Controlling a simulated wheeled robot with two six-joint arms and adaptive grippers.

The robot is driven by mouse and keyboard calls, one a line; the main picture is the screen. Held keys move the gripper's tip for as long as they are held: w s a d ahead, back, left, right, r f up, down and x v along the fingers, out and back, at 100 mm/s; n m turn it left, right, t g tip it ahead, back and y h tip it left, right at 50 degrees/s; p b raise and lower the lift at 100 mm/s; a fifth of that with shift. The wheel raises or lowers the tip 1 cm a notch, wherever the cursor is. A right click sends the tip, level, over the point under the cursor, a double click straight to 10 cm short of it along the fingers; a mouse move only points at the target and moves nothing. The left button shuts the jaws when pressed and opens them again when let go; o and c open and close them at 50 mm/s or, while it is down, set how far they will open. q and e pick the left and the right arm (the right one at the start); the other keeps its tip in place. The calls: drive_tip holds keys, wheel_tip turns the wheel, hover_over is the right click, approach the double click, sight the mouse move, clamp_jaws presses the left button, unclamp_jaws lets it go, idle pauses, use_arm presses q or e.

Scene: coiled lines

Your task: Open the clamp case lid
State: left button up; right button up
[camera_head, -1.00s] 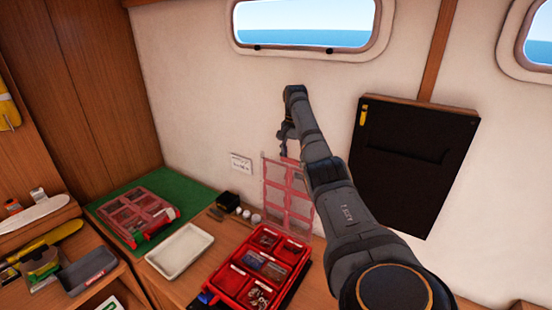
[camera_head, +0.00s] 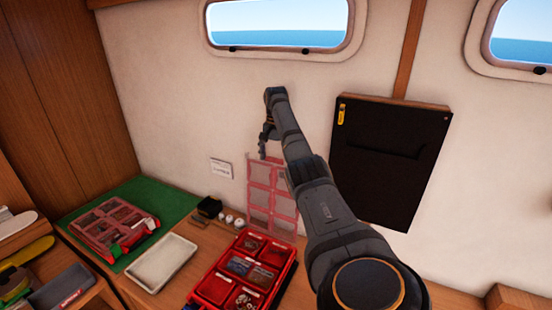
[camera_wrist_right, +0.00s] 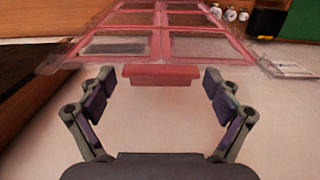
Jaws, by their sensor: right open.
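A red case (camera_head: 215,290) with small parts in its compartments stands on the bench, its clear, red-framed lid (camera_head: 272,192) raised upright. A second red case (camera_head: 112,226) lies shut on a green mat to the left. I cannot tell from the pictures which one is the clamp case. My right gripper (camera_head: 264,146) is at the top edge of the raised lid. In the right wrist view the right gripper (camera_wrist_right: 160,82) is open, with the lid's red front tab (camera_wrist_right: 160,75) between and just beyond its fingertips, apart from both fingers. My left gripper is out of view.
A white tray (camera_head: 161,263) sits between the two cases. A black box (camera_head: 209,207) and small white jars (camera_head: 230,220) stand behind, left of the raised lid. The wall is close behind the lid, with a black panel (camera_head: 390,165) on it at right.

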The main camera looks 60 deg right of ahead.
drive_tip(key=shift+a+r, duration=0.1)
wheel_tip(320, 180, up, 8)
drive_tip(key=shift+f, duration=0.25)
idle(0.4)
idle(0.4)
